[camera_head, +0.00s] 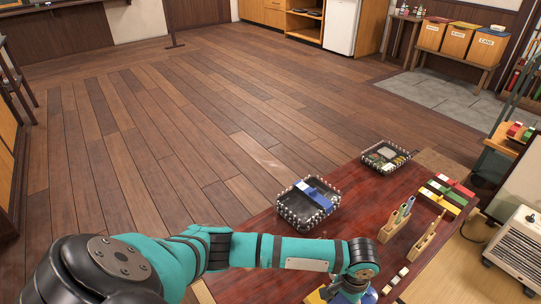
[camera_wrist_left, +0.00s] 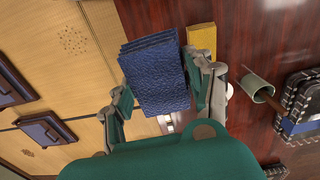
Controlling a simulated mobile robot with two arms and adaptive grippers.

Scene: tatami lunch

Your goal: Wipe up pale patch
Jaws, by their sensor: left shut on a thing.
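My left arm comes in from the left in the head view, with its gripper (camera_head: 350,287) low at the bottom edge, over the red-brown table (camera_head: 260,255). In the left wrist view the left gripper (camera_wrist_left: 165,88) is shut on a folded dark blue textured cloth (camera_wrist_left: 158,75). The cloth spans the gap between the fingers. In the head view only a bit of blue shows below the wrist; the arm hides the rest. A faint pale patch (camera_head: 268,159) shows on the floor planks beyond the table; I cannot tell if it is a stain or lighter wood. My right gripper is out of view.
A studded black tray (camera_head: 292,222) with a blue item and another filled tray (camera_head: 368,158) stand on the table. Wooden holders (camera_head: 391,226) and coloured blocks lie at right. A yellow block (camera_wrist_left: 202,40) and a cup (camera_wrist_left: 258,88) are near the cloth. The open floor is clear.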

